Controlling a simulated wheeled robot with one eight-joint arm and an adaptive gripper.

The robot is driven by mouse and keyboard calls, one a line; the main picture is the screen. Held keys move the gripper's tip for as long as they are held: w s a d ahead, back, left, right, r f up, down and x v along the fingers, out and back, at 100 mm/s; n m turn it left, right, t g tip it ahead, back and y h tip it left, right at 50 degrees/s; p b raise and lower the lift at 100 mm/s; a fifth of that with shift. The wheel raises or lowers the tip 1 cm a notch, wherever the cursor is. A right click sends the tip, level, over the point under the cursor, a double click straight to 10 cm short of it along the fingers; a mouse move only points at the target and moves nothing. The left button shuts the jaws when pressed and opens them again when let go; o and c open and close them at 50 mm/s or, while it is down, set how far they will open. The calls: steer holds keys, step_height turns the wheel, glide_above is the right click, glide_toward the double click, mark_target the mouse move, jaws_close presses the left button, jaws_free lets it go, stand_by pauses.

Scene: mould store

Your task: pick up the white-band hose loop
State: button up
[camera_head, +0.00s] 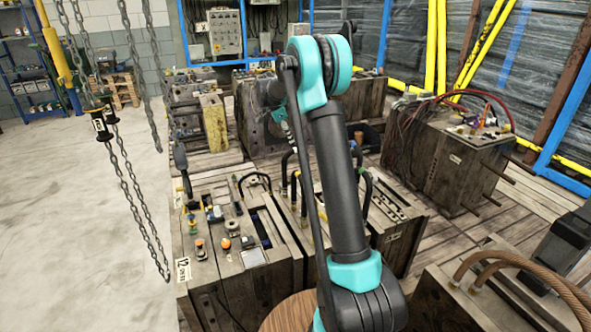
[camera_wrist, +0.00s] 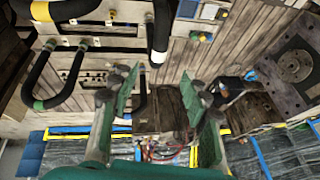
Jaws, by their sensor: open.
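In the wrist view, a thick black hose (camera_wrist: 162,28) with a white band near its lower end comes in from the top edge, right of centre. Its upper part is cut off by the frame. My gripper (camera_wrist: 163,92) is open, its green-padded fingers apart with no hose between them. The white-band end lies above the gap between the fingertips in the picture, apart from them. In the head view, black hose loops (camera_head: 367,192) stand on the mould blocks behind my arm; I cannot tell which has the white band.
In the head view, chains (camera_head: 128,170) hang at left and a block with brown hoses (camera_head: 520,270) stands at lower right.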

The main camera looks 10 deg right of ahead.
mark_target(296, 151)
steer(key=x, duration=1.1)
steer(key=shift+d+f, duration=0.1)
steer(key=shift+d, duration=0.05)
jaws_close()
